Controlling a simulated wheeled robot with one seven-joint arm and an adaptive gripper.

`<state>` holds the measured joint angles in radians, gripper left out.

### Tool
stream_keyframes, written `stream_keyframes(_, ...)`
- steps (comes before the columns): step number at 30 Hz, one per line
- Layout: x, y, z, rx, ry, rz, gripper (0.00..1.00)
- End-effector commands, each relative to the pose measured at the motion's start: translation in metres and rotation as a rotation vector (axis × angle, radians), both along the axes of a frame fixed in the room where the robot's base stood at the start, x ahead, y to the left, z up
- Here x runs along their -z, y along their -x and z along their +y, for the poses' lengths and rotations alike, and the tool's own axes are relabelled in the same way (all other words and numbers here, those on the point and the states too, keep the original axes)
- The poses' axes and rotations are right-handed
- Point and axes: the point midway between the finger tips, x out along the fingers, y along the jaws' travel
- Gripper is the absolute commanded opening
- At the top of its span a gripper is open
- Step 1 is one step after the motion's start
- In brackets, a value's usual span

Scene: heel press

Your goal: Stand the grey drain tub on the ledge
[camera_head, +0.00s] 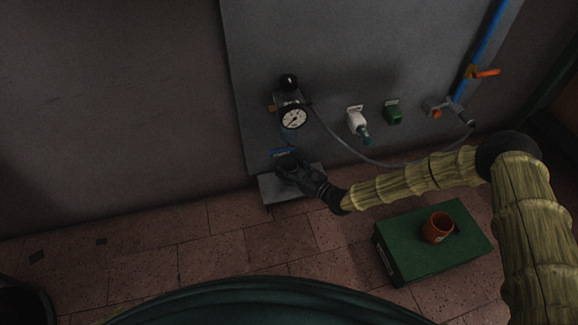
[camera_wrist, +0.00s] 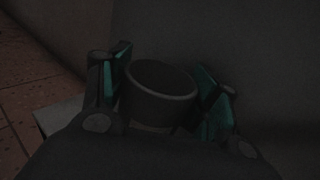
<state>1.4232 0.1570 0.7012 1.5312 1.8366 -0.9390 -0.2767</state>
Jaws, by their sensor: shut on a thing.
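The grey drain tub (camera_wrist: 160,106) is a short, round, open-topped cup in the wrist view. My gripper (camera_wrist: 166,90) is shut on it, with one teal-padded finger on each side. In the head view my gripper (camera_head: 288,162) is over the grey ledge (camera_head: 269,189) at the foot of the wall panel, below the gauge. The ledge also shows at lower left in the wrist view (camera_wrist: 58,116). The tub looks about upright. In the head view it is too dark to tell it from the gripper. I cannot tell whether its base touches the ledge.
A round gauge (camera_head: 293,116) with a black knob sits on the panel (camera_head: 330,50) above my gripper. A grey hose (camera_head: 345,145) loops right to a valve (camera_head: 447,108). A green box (camera_head: 405,262) bearing an orange cup (camera_head: 437,228) stands on the tiled floor below my arm.

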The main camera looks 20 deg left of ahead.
Motion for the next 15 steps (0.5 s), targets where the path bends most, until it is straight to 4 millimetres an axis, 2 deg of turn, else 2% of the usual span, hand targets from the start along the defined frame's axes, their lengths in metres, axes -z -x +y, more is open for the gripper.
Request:
stream_keyframes(2, 0.0009, 0.0001, -0.0003, 0.000, 0.001, 0.000, 0.41)
stream_keyframes(3, 0.0010, 0.0001, -0.0003, 0.000, 0.001, 0.000, 0.65)
stream_keyframes(6, 0.0010, 0.0001, -0.0003, 0.000, 0.001, 0.000, 0.83)
stream_keyframes(7, 0.0010, 0.0001, -0.0003, 0.000, 0.001, 0.000, 0.87)
stream_keyframes(15, 0.0008, 0.0002, -0.0001, 0.000, 0.001, 0.000, 0.87)
